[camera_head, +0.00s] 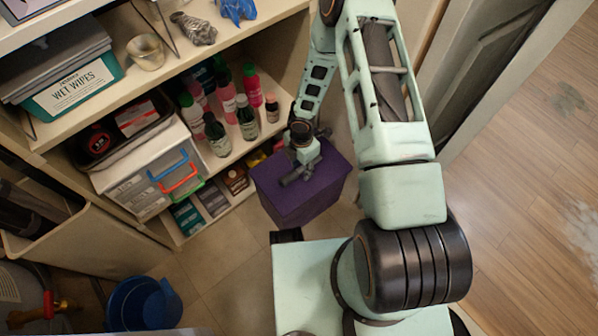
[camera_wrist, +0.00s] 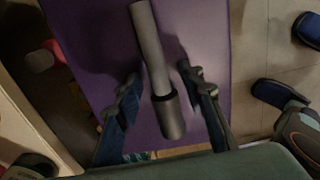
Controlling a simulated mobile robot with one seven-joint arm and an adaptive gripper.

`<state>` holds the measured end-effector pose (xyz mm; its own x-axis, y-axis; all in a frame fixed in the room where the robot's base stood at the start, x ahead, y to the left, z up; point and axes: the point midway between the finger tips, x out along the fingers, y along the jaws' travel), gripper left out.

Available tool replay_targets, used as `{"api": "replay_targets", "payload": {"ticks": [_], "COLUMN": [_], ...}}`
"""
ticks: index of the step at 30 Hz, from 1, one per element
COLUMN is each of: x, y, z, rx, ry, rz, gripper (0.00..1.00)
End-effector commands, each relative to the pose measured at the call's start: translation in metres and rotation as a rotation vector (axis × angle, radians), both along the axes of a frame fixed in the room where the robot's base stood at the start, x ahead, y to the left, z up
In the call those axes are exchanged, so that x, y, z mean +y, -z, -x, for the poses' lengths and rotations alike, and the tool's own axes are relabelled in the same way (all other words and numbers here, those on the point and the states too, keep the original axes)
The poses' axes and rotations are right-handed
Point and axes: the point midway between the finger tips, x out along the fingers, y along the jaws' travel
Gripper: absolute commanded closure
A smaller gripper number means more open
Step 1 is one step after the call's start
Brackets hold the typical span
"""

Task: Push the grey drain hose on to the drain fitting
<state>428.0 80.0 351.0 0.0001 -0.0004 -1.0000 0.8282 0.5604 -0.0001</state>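In the wrist view a slim grey tube (camera_wrist: 150,45) meets a wider grey cylinder (camera_wrist: 170,118), with a dark ring at the joint. They look like the drain hose and drain fitting, but I cannot tell which is which or how far one is on the other. They are in front of the purple box (camera_wrist: 95,25). My gripper (camera_wrist: 161,78) is open, with one finger on each side of the tube and a visible gap to each. In the head view my gripper (camera_head: 308,165) is above the purple box (camera_head: 312,205), and a dark grey piece (camera_head: 296,177) shows beside it.
Shelves at the left hold bottles (camera_head: 228,100), a wet wipes box (camera_head: 72,92) and a drawer unit (camera_head: 150,180). A blue bucket (camera_head: 145,303) stands on the floor at the lower left. Wooden floor (camera_head: 540,170) at the right is clear.

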Motion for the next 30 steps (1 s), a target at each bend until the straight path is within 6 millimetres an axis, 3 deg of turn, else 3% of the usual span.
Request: {"api": "replay_targets", "payload": {"ticks": [4,13,24,30], "x": [0.000,0.000,0.000,0.000], "y": [-0.001,-0.001,-0.002,-0.018], "z": [0.000,0.000,0.000,-0.001], "rx": [0.000,0.000,-0.001,-0.002], "ry": [0.000,0.000,0.001,0.000], "rz": [0.000,0.000,-0.001,-0.001], "gripper": [0.66,0.99,1.00,1.00]}}
